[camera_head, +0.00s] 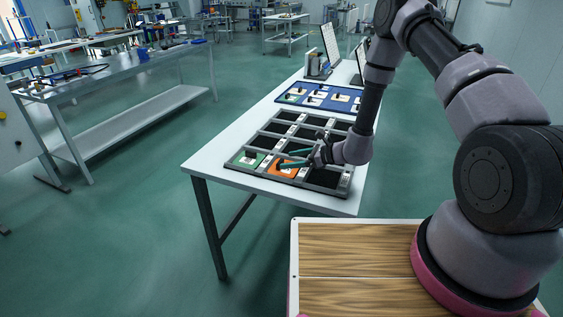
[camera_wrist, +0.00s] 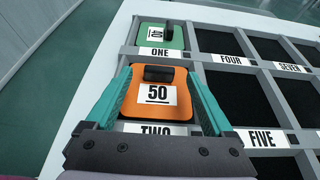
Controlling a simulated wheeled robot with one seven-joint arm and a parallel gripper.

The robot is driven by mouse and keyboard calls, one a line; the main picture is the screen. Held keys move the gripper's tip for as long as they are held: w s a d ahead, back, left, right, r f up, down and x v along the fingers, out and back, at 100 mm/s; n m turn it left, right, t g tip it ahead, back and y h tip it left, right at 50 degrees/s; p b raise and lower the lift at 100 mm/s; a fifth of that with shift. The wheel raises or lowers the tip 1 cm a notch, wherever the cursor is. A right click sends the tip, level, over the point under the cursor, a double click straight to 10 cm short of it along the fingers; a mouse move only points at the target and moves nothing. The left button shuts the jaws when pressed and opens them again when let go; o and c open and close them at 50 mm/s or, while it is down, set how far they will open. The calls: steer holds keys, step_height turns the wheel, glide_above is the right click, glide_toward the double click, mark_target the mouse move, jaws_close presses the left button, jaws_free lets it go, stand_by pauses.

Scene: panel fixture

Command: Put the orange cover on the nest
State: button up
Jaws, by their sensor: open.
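The orange cover (camera_head: 285,169) lies at the near edge of the dark panel fixture (camera_head: 333,191), in or on the nest labelled TWO. In the wrist view the orange cover (camera_wrist: 160,108) shows a white "50" label and a black handle at its far side. A dark strip of the nest shows between the cover and the TWO label (camera_wrist: 156,129). I cannot tell whether the cover sits fully flat. My gripper (camera_head: 284,158) is open over it. In the wrist view the teal fingers of my gripper (camera_wrist: 159,88) stand on either side of the cover.
A green cover (camera_head: 248,159) sits in nest ONE beside the orange one. Several other nests, such as FIVE (camera_wrist: 258,104) and FOUR (camera_wrist: 220,43), are empty and black. A blue board (camera_head: 355,106) with several pieces lies farther back on the white table (camera_head: 215,163).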

steer(key=v, duration=0.6)
steer(key=shift+s+d+r, duration=0.1)
steer(key=shift+d, duration=0.15)
steer(key=s+d+r+n+g+h, duration=0.15)
steer(key=r+n, duration=0.25)
steer(key=r, duration=0.5)
steer(key=s+r+n+g, duration=0.1)
steer(key=s+r+n, duration=0.2)
steer(key=r, duration=0.6)
steer(key=s+d+r+n+g, duration=0.1)
steer(key=s+r+n+g, duration=0.2)
steer(key=r, duration=0.6)
steer(key=s+d+r+n+t+h, duration=0.7)
steer(key=s+d+r+t+h, duration=0.1)
steer(key=s+d+r, duration=0.8)
steer(key=shift+s+d+r+n+h, duration=0.2)
steer(key=shift+r+n+h, duration=0.3)
steer(key=shift+r, duration=0.35)
steer(key=shift+a, duration=0.1)
